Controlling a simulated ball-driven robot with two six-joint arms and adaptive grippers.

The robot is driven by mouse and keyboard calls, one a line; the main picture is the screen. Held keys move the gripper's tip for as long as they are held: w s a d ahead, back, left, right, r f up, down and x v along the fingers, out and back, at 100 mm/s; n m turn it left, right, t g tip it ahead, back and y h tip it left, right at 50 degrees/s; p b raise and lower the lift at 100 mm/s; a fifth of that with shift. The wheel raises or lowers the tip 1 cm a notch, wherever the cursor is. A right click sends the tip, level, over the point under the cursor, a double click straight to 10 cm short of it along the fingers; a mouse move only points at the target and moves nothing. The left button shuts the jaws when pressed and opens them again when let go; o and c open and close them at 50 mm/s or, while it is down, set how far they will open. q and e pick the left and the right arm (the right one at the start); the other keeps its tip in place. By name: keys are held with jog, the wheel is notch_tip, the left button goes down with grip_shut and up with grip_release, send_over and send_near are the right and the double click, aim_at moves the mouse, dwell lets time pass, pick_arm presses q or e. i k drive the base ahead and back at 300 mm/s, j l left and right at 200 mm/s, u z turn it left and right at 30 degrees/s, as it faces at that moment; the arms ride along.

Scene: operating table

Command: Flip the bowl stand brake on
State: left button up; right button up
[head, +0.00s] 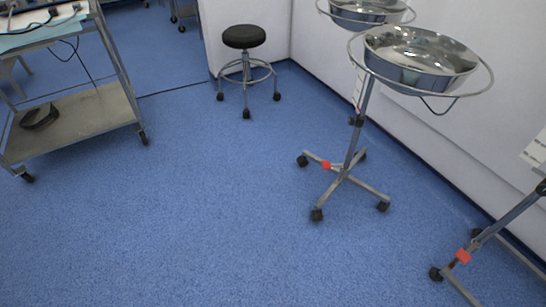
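A bowl stand (352,140) stands upright on the floor right of centre, near the wall. A steel bowl (415,75) sits in its ring. Its base has several legs on black castors (317,214). A small red tab (326,165), perhaps the brake, is on the leg pointing left. Whether it is on or off is too small to tell. A second steel bowl (365,12) is behind, cut by the top edge; I cannot tell whether it shares this stand. Neither of my grippers is in view.
Another wheeled stand (510,212) with a red tab (463,256) is cut off at lower right. A black stool (245,38) stands at the back. A metal trolley (80,118) is at left. The blue floor (190,220) between is clear. A white wall (480,130) bounds the right.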

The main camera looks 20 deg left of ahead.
aim_at(326, 165)
jog(key=u, duration=0.3)
jog(key=i+j+z, duration=0.35)
jog(key=i+j, duration=1.15)
jog(key=i, duration=0.1)
